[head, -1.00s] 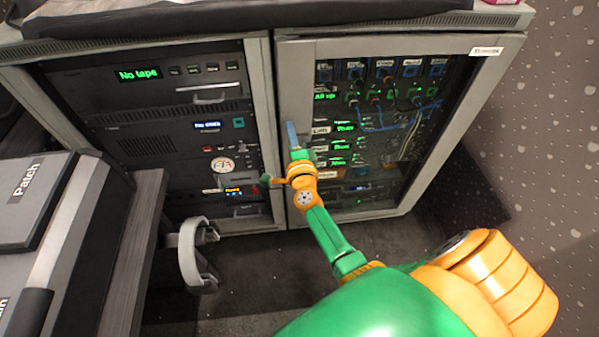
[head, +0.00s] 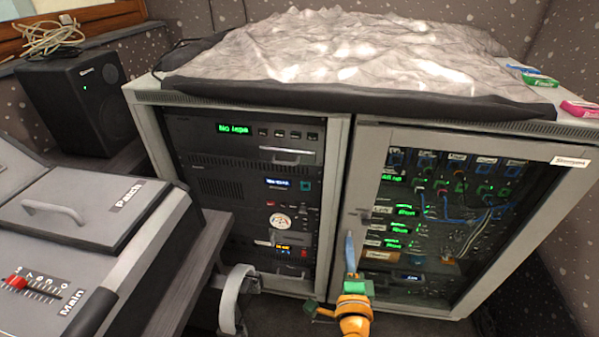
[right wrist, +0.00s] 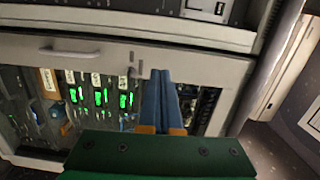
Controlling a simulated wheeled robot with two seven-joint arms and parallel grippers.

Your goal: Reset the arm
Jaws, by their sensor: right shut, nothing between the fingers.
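My right gripper (head: 350,254) is shut and empty, its blue fingers together, in front of the rack cabinet (head: 339,190) near the lower left of its glass door (head: 450,215). In the right wrist view the shut blue fingers (right wrist: 161,75) point toward the cabinet front, and I cannot tell whether they touch it. The glass door looks closed, with a small handle (head: 361,214) on its left frame. My left gripper is not in view.
A desk console (head: 80,230) with a "Patch" lid and a red "Main" fader (head: 17,282) stands at the left. A black speaker (head: 78,100) is behind it. A crumpled grey cover (head: 340,55) lies on the cabinet. A curved grey armrest-like piece (head: 230,300) stands before the cabinet.

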